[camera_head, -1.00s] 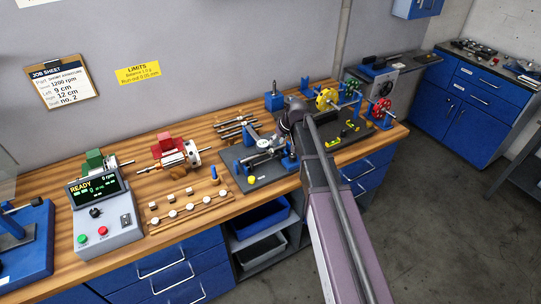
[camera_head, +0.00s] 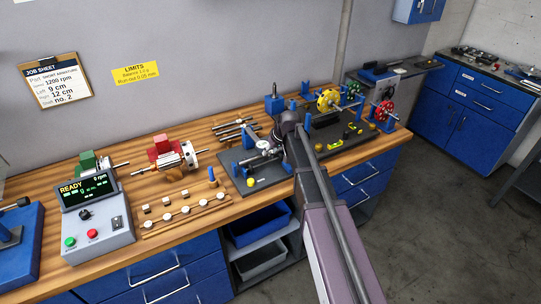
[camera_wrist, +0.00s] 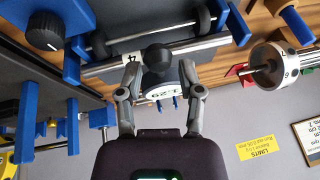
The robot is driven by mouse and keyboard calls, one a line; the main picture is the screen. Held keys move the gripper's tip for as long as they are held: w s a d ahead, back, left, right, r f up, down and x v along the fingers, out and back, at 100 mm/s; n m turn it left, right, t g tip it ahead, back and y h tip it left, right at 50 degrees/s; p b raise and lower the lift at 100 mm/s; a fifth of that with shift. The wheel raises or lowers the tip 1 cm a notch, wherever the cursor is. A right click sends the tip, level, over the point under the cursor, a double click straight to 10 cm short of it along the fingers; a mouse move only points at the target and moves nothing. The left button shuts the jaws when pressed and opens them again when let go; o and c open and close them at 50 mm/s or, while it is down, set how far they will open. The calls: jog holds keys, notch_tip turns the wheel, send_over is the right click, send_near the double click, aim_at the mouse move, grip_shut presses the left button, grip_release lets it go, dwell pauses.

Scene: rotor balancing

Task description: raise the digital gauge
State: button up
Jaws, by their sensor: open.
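The digital gauge (camera_wrist: 162,93) shows in the wrist view as a round light face with dark digits, seen upside down. A black ball-shaped knob (camera_wrist: 157,57) is just beyond it. My gripper (camera_wrist: 160,66) is open, with one finger on each side of the gauge and knob; I cannot tell whether either finger touches them. In the head view the gauge (camera_head: 262,145) is a small pale disc over the dark fixture plate (camera_head: 238,187), close to the left of my wrist. My fingertips are mostly hidden there by my arm.
Metal shafts and blue posts (camera_wrist: 72,62) stand close around the fingers. A rotor (camera_wrist: 274,68) is at the right in the wrist view. The control box (camera_head: 100,228) reads READY.

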jog(key=shift+f, duration=0.1)
dwell(0.3)
grip_shut()
jog(key=shift+a, duration=0.15)
